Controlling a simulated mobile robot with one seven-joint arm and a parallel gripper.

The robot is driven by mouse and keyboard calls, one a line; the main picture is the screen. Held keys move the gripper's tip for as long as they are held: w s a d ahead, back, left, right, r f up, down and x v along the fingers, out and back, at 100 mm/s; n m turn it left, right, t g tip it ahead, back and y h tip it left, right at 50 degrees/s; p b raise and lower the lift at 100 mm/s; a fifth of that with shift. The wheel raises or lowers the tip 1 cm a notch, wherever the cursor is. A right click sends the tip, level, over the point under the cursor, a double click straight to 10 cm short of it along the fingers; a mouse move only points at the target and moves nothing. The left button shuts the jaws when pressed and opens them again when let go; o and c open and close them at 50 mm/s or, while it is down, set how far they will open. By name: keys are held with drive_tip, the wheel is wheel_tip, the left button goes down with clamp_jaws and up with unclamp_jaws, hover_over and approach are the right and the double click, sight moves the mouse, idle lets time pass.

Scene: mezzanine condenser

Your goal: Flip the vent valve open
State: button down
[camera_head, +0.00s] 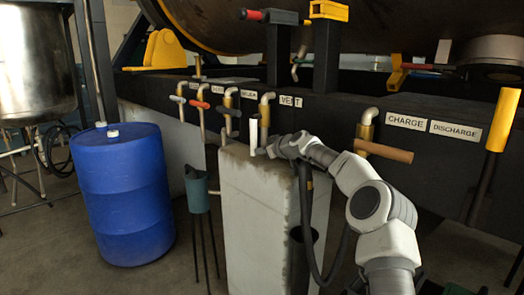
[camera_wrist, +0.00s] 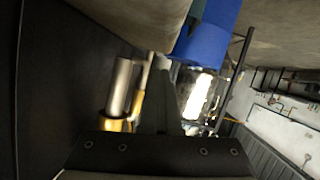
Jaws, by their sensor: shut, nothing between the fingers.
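The VENT label (camera_head: 290,101) is on the dark beam in the head view. A brass valve with a bent steel pipe (camera_head: 266,98) stands just left of it. A pale upright piece (camera_head: 253,134) shows beside this valve; I cannot tell if it is its handle. My gripper (camera_head: 264,151) is at the valve's lower end, above the concrete block, its fingers small and partly hidden. In the wrist view my shut, empty gripper (camera_wrist: 172,105) is right of a steel pipe with a brass collar (camera_wrist: 118,95). Contact with the valve cannot be told.
A concrete block (camera_head: 262,215) stands below my gripper.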

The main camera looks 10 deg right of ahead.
drive_tip(key=shift+w+a+r, duration=0.1)
drive_tip(key=shift+a, duration=0.15)
drive_tip(key=v, duration=1.7)
drive_tip(key=shift+s+d, duration=0.3)
drive_tip(key=shift+a, duration=0.1)
